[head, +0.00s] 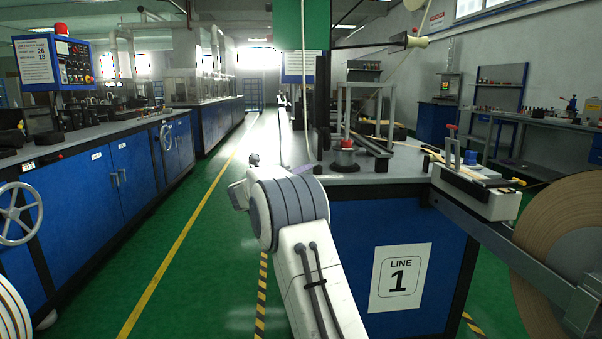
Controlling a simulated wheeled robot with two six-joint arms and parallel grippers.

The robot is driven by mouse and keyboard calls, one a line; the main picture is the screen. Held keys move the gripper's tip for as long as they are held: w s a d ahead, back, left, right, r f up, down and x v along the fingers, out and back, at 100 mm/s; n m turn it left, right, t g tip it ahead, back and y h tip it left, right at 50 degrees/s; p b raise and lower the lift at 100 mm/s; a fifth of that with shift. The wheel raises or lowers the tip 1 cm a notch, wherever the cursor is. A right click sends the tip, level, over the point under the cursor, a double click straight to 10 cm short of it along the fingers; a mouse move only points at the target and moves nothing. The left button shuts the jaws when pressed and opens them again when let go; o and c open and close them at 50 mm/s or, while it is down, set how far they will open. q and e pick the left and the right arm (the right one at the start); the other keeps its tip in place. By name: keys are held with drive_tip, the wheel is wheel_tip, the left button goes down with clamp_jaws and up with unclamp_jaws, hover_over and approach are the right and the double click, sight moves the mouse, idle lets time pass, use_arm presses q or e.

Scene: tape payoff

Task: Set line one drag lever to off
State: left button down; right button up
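The line one bench (345,215) carries a sign (400,278) reading "LINE 1". A pale box (475,190) sits at its right end by a large brown tape roll (565,235). A lever with a red knob (452,128) stands on this box, roughly upright; I cannot read any setting marks. My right arm rises in front of the bench, bent toward the left. Of my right gripper (254,160) only a small dark end seems to show, left of the bench and well away from the lever. Its fingers cannot be made out. My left gripper is out of view.
Blue cabinets (118,170) with handwheels line the left side. A green floor aisle (190,250) with yellow lines is free between them and the bench.

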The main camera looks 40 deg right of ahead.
clamp_jaws()
drive_tip(key=shift+a, duration=0.1)
idle(1.2)
